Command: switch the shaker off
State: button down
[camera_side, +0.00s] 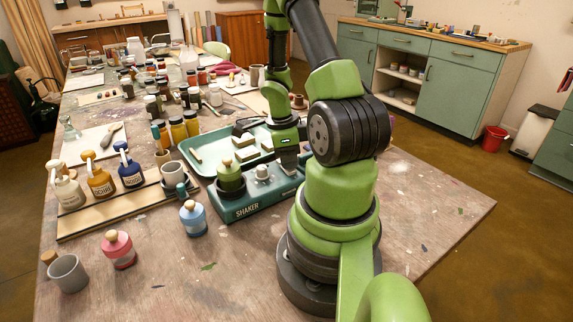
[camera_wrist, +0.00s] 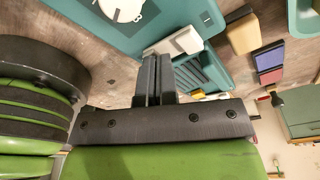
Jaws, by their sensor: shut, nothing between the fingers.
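The shaker (camera_side: 275,203) is a teal box with the word SHAKER on its front, standing mid-table. A green-topped jar (camera_side: 230,179) sits on its left end, and a pale round knob (camera_side: 262,172) is on its top. My gripper (camera_side: 289,163) points down above the shaker's right end, and its tips are hard to make out there. In the wrist view my gripper (camera_wrist: 158,68) has its two dark fingers together with nothing between them. Teal casing (camera_wrist: 155,28) and a pale block (camera_wrist: 181,42) show beyond the fingertips. I cannot tell whether they touch, or how the switch is set.
A teal tray (camera_side: 197,141) with tan blocks lies just behind the shaker. A blue bottle (camera_side: 193,219) and a red bottle (camera_side: 118,250) stand in front. The table's right front is clear.

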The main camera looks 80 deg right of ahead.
jog(key=shift+r, duration=3.5)
jog(key=w+a+r+n+t+h, duration=0.1)
jog(key=w+a+r+n+t, duration=0.55)
jog(key=a+r+n, duration=0.65)
jog(key=s+a+r+n+t+y, duration=0.2)
jog(key=a+r+n, duration=0.3)
jog(key=a+n, duration=0.6)
jog(key=s+n+y, duration=0.1)
jog(key=n, duration=0.3)
jog(key=shift+r+n, duration=0.15)
jog(key=shift+n, duration=0.25)
